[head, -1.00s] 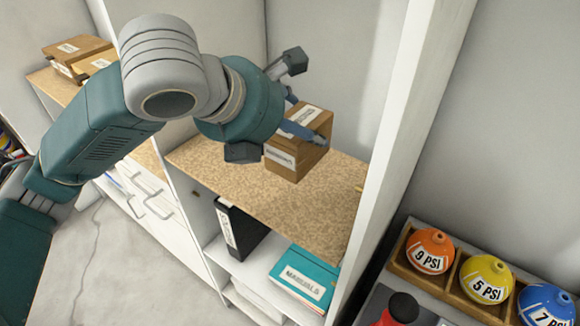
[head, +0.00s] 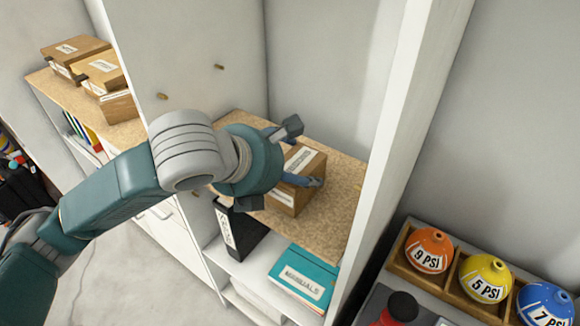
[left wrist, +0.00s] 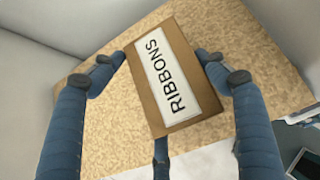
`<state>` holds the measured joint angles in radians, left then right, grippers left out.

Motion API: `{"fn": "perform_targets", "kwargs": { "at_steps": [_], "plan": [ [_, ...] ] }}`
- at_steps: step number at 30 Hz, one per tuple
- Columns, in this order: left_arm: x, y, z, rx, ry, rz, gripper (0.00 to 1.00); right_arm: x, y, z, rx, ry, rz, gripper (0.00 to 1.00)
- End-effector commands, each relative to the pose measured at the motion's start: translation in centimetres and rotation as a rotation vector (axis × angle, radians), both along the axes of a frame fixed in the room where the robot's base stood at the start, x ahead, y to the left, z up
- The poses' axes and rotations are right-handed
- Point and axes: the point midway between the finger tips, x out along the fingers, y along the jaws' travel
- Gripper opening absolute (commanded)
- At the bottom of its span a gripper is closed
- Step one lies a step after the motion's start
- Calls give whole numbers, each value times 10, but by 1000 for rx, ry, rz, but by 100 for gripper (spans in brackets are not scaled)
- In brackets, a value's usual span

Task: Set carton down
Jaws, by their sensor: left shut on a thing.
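The carton (head: 297,181) is a small brown box with white labels. In the left wrist view the carton (left wrist: 170,78) shows its label reading RIBBONS. My left gripper (head: 297,168) is shut on it, with the blue fingers (left wrist: 162,75) on either side of the box. The carton is over the speckled cork-coloured shelf board (head: 328,215), low and close to it. Whether its underside touches the board I cannot tell. The arm hides part of the carton and of the board. My right gripper is not in view.
A white upright panel (head: 405,130) bounds the shelf on the right. A black binder (head: 238,234) and teal manuals (head: 302,273) are on the shelf below. More cartons (head: 103,75) stand on the left shelf. Coloured balls (head: 485,276) sit in a wooden rack at right.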

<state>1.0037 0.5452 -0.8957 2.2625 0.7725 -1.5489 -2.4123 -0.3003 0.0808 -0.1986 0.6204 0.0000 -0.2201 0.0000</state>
Motion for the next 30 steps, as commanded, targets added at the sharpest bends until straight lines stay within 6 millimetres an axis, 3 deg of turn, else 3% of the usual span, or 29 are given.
{"fn": "perform_targets", "kwargs": {
  "at_steps": [1, 2, 4, 17, 30],
  "plan": [
    [0, 0, -2, 1, 0, 1, 45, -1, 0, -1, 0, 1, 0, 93],
    [0, 0, -2, 1, 0, 1, 80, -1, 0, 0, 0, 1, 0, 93],
    [0, 0, -1, 1, 0, 1, 92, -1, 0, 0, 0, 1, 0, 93],
    [-3, 3, 7, -1, -4, 1, 92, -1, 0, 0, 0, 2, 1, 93],
    [-56, 39, 67, 1, -6, 2, 92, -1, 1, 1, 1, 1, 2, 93]
  ]
}}
